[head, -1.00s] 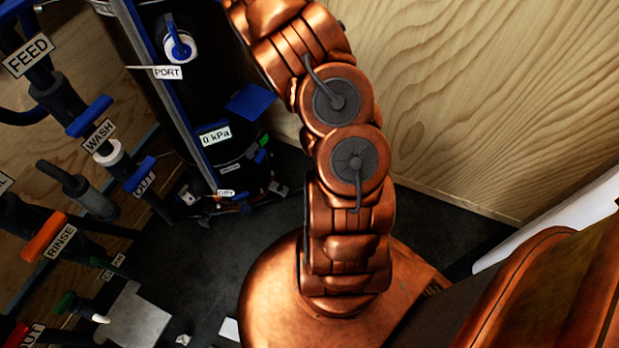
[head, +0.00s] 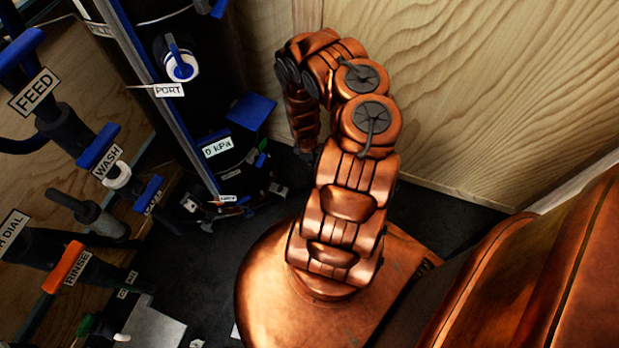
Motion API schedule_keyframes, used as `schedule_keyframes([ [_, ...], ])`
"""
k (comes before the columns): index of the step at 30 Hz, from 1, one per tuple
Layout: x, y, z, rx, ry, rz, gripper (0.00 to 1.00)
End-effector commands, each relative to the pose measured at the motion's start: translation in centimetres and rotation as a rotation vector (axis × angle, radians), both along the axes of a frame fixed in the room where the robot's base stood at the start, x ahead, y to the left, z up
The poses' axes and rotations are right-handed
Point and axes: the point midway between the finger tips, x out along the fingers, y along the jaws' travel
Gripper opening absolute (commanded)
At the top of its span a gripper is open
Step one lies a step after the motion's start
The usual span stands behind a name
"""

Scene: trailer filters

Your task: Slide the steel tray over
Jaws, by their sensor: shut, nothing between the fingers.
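A flat light-grey piece (head: 156,328) lies on the dark floor at the bottom left of the head view. It may be the steel tray, but the frame's bottom edge cuts it off and I cannot be sure. My copper arm rises from its base, bends over and points down near the middle of the view. My gripper does not show; the arm's far end drops behind my own links. No contact between my arm and the grey piece is visible.
Labelled pipes with blue, orange and green handles, such as the RINSE handle (head: 66,267), fill the left side. A black vessel (head: 200,110) with a PORT label (head: 170,90) stands at the upper left. Plywood walls (head: 480,90) close the back and right. Dark floor (head: 215,265) is open between.

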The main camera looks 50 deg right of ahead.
Motion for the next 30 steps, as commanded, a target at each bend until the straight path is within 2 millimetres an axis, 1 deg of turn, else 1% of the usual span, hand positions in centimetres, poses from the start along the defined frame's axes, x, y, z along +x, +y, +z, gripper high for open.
schedule_keyframes([
  [1,0.1,0.6,-0.6,0.014,-0.016,0.009,0.00],
  [4,0.5,1.6,-1.7,0.031,-0.040,0.029,0.00],
  [9,0.9,2.6,-2.7,0.048,-0.064,0.046,0.00],
  [16,1.2,2.8,-4.1,0.049,-0.070,0.053,0.00],
  [30,1.2,2.7,-9.0,0.048,-0.072,0.051,0.00],
])
